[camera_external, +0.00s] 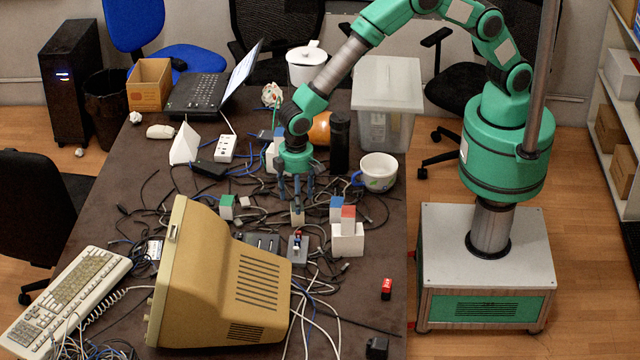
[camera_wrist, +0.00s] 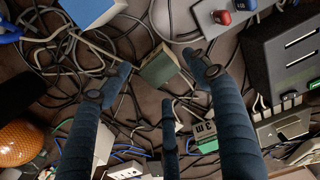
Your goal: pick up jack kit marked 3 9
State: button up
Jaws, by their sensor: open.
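My gripper (camera_external: 296,190) is open, its dark blue fingers pointing down over the cluttered table. A small pale block (camera_external: 297,215) stands just below the fingertips; in the wrist view a grey-green block (camera_wrist: 158,66) shows between and beyond the spread fingers (camera_wrist: 162,76). I see no mark on it. A white block with a green top (camera_external: 227,206) stands to the left. In the wrist view a white and green piece (camera_wrist: 205,130) shows a "3" and a second character I cannot read surely. I cannot tell which piece is marked 3 9.
Blue-topped (camera_external: 336,208) and red-topped (camera_external: 348,215) blocks stand close to the right by a white box (camera_external: 347,240). A beige monitor (camera_external: 225,280) is in front. Loose cables cover the table.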

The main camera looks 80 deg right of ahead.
jog(key=shift+f+b, duration=0.7)
jog(key=shift+f, duration=1.65)
jog(key=c, duration=1.4)
jog(key=shift+r+p, duration=1.2)
jog(key=shift+r, duration=3.85)
